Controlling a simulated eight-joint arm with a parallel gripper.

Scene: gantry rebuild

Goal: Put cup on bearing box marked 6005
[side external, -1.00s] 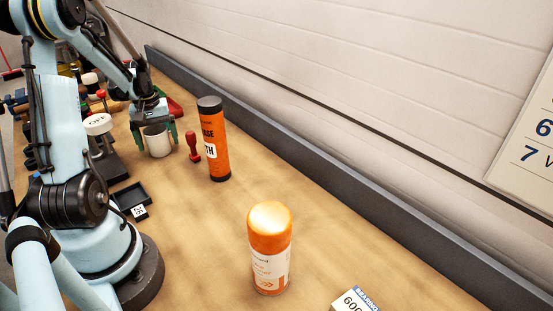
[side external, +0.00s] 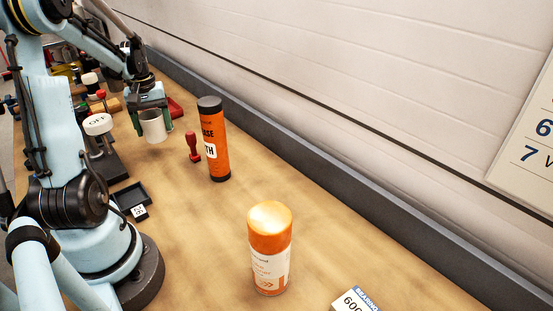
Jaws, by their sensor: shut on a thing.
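A white cup (side external: 153,127) is held upright between the green fingers of my gripper (side external: 152,116). My gripper is shut on the cup and appears to hold it a little above the wooden bench. A white and blue bearing box (side external: 352,301) lies at the bottom edge of the view, cut off by the frame.
An orange tube with a black cap (side external: 214,140) and a red stamp (side external: 193,147) stand right of the cup. An orange spray can (side external: 269,249) stands nearer the box. The bench middle is clear.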

